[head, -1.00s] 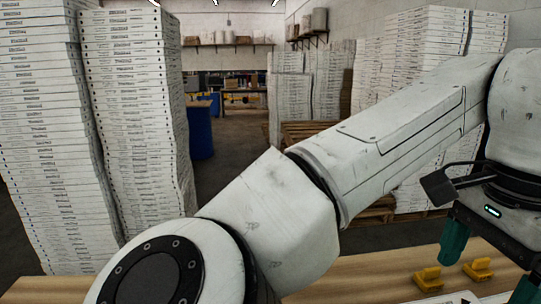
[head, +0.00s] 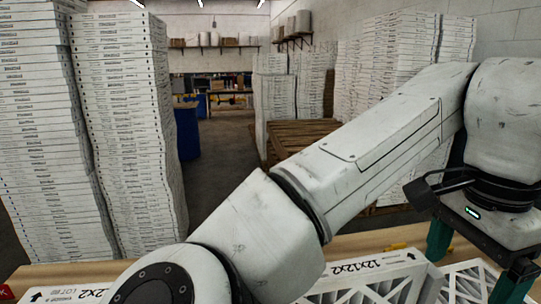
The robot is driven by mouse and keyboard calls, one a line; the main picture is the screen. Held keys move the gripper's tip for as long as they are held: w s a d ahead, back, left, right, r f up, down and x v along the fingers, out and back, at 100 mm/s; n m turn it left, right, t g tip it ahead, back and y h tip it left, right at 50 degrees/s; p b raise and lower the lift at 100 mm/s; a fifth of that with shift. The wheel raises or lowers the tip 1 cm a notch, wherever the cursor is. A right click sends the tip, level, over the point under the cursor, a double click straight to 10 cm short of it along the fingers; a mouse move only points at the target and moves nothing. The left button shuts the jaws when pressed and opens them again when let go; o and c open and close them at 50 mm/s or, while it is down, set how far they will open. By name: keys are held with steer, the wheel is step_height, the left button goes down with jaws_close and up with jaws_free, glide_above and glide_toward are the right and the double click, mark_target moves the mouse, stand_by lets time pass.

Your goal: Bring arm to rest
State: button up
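My arm crosses the view from the lower left to the right. My gripper (head: 478,266) hangs at the right edge, over the near table (head: 372,240). Its two teal fingers are wide apart, and I see nothing held between them. Below and left of it lies a white-framed filter (head: 372,268) marked 12x12x2, with a lattice face. Another lattice-faced filter (head: 468,284) shows beneath the gripper. It is partly hidden by the fingers and cut by the frame edge. My arm hides the middle of the table.
Another labelled white filter edge (head: 75,294) shows at the lower left, beside a red item (head: 6,293). Tall stacks of boxed filters (head: 128,130) stand at left, with more (head: 385,65) behind my arm. A wooden pallet (head: 300,137) and blue barrel (head: 187,132) stand beyond. The aisle floor between is clear.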

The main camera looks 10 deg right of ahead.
steer(key=w+d+f+n+t+h, duration=0.25)
steer(key=d+f+h, duration=0.4)
steer(key=d, duration=0.45)
step_height(320, 180, down, 10)
steer(key=d+n+t, duration=0.1)
steer(key=d+n, duration=0.1)
steer(key=n, duration=0.4)
steer(key=s+a+f+n+g+y+b, duration=0.1)
steer(key=s+a+f+n+y, duration=0.1)
steer(key=s+a+f, duration=0.3)
steer(key=s+a+f+n+y+b, duration=0.1)
steer(key=s+a+f+n+y, duration=0.1)
steer(key=s+f, duration=0.6)
steer(key=s+a+f+n+g+y+b, duration=0.1)
steer(key=s+a+f+n+y, duration=0.2)
steer(key=f, duration=1.3)
steer(key=s+a+n, duration=0.1)
steer(key=s+a, duration=0.2)
steer(key=a, duration=0.1)
steer(key=shift+s+a+n+g+b, duration=0.25)
steer(key=shift+a+n+g+b, duration=0.1)
